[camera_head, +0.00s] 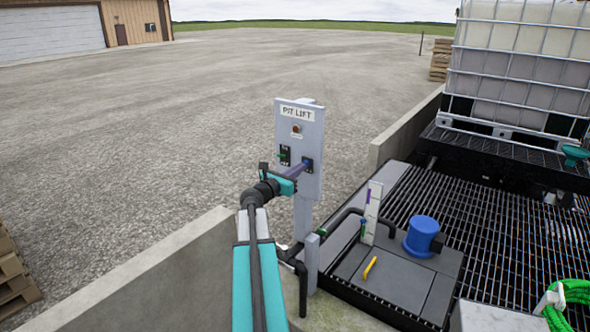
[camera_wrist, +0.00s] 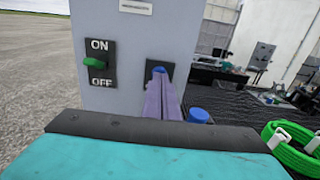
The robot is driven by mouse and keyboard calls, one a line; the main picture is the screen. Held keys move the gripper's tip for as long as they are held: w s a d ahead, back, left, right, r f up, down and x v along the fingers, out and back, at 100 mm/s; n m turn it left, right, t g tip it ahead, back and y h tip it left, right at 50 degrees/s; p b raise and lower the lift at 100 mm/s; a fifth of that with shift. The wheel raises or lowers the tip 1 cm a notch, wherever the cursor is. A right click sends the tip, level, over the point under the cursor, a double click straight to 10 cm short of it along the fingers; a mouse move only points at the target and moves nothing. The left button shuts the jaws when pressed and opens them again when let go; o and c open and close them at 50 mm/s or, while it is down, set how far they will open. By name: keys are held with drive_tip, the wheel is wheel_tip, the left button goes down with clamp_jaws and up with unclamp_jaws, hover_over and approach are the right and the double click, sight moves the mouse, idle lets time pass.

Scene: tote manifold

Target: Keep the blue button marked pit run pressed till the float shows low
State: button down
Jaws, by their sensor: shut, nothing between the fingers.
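The grey panel (camera_head: 283,115) headed PIT LIFT stands on a post. The blue button (camera_wrist: 159,70) sits on a dark plate at the panel's lower right. My gripper (camera_head: 307,163) is shut and empty, its purple-grey fingers pointing at that plate. In the wrist view the fingertips (camera_wrist: 160,80) overlap the button and seem to meet it; how far it is pressed cannot be told. A white upright gauge board (camera_head: 373,205) stands on the pit cover, with a purple mark on its upper part. Its reading is too small to tell.
A green-levered ON/OFF switch (camera_wrist: 95,63) is left of the button. A blue-capped pump (camera_head: 423,235) and a yellow handle (camera_head: 370,267) are on the pit cover (camera_head: 400,283). Low concrete walls (camera_head: 150,285) flank the post. A caged tote (camera_head: 520,70) stands back right.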

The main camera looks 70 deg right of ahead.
drive_tip(key=shift+d+f, duration=0.1)
drive_tip(key=shift+d, duration=0.15)
drive_tip(key=shift+s+d+r+b, duration=0.15)
drive_tip(key=shift+d+r+b, duration=0.05)
drive_tip(key=shift+d+b, duration=0.25)
drive_tip(key=shift+s+d+r+b, duration=0.15)
drive_tip(key=shift+d+b, duration=0.25)
drive_tip(key=shift+d+r, duration=0.1)
drive_tip(key=shift+r, duration=0.05)
idle(1.4)
idle(1.0)
drive_tip(key=b+v, duration=0.4)
drive_tip(key=v, duration=1)
drive_tip(key=shift+a+f+b, duration=0.25)
drive_tip(key=shift+f+b, duration=0.05)
drive_tip(key=shift+b, duration=0.05)
drive_tip(key=shift+w, duration=0.15)
